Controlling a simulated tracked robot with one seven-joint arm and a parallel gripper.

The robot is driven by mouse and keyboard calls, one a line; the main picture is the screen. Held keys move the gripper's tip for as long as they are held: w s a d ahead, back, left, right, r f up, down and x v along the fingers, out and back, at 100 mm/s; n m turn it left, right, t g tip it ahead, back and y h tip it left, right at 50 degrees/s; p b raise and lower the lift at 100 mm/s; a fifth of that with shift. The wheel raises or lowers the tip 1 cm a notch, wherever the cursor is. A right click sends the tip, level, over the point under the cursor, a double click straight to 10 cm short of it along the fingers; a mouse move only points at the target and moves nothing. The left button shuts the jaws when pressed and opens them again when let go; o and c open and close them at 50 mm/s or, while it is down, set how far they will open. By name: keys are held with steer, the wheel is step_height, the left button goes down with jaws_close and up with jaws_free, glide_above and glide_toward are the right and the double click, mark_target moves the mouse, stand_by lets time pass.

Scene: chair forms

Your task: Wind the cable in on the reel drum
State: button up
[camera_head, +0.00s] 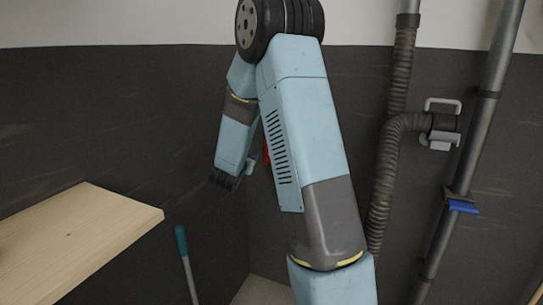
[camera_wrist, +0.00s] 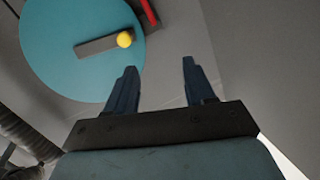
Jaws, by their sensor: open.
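In the wrist view a large teal disc (camera_wrist: 65,60), which looks like the face of the reel drum, fills the upper left. A grey crank bar (camera_wrist: 92,46) lies across it and carries a yellow knob (camera_wrist: 124,40) at its right end. My gripper (camera_wrist: 157,68) is open and empty, its two dark fingers apart. In the picture the knob is up and left of the fingertips, with a gap between. A red bar (camera_wrist: 150,12) shows at the disc's upper right edge. In the head view my gripper (camera_head: 223,181) is small and my arm hides the reel. I cannot make out any cable.
In the head view a light wooden board (camera_head: 85,235) juts in from the left. A teal-handled stick (camera_head: 182,241) stands below its right end. A ribbed hose (camera_head: 382,185) and a grey pipe (camera_head: 465,150) with a blue lever (camera_head: 463,207) run along the right wall.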

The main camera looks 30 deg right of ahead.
steer(key=s+d+f+m+g+h, duration=0.1)
steer(key=d+f+m+g+h, duration=0.15)
steer(key=f+h, duration=0.2)
steer(key=shift+n+t+y, duration=0.25)
steer(key=shift+n+y, duration=0.1)
steer(key=x, duration=1.4)
steer(key=shift+s+d+f, duration=0.1)
steer(key=shift+d+f, duration=0.1)
steer(key=shift+d, duration=0.15)
steer(key=shift+c, duration=0.3)
jaws_close()
